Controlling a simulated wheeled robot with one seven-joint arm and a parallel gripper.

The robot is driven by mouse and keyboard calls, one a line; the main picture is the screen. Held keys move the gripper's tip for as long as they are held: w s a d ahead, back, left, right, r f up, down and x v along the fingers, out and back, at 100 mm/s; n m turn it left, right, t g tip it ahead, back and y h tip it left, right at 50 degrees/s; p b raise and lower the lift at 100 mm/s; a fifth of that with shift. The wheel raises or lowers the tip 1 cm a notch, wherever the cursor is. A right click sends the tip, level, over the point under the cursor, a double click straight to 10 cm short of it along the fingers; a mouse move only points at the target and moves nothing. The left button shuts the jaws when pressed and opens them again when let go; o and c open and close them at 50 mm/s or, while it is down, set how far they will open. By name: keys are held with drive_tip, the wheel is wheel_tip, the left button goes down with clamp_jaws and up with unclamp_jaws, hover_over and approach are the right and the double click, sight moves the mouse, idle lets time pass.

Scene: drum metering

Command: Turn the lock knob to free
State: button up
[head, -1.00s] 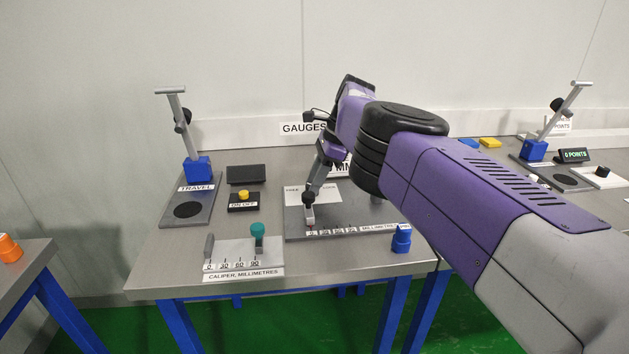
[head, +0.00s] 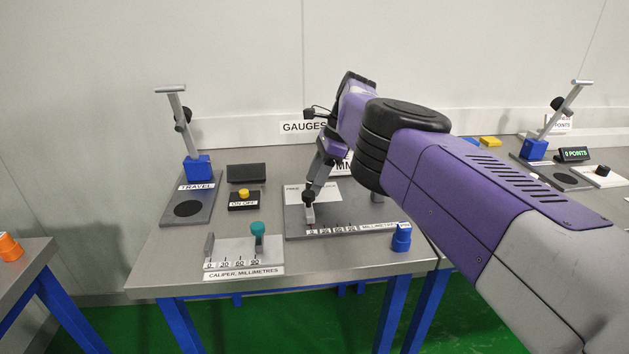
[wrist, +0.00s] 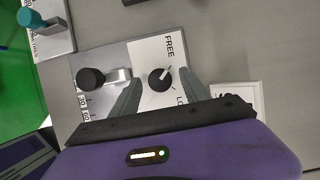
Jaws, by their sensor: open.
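The lock knob (wrist: 160,79) is a small round black knob with a white pointer line, on a pale plate in the wrist view. Its pointer aims to the upper right, between the FREE print (wrist: 169,46) and the partly covered LOCK print (wrist: 180,101), closer to FREE. My gripper (wrist: 158,75) is open, with one finger on each side of the knob; I cannot tell whether they touch it. In the head view my gripper (head: 318,174) points down at the plate, and the lock knob cannot be made out there.
A black-knobbed slider (wrist: 92,79) stands just left of my fingers in the wrist view. The caliper block (head: 243,252) with its teal knob (head: 257,230) is at the front left. A blue knob (head: 401,238) stands at the plate's right front.

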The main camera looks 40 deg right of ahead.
drive_tip(key=v, duration=0.7)
drive_tip(key=shift+r, duration=0.25)
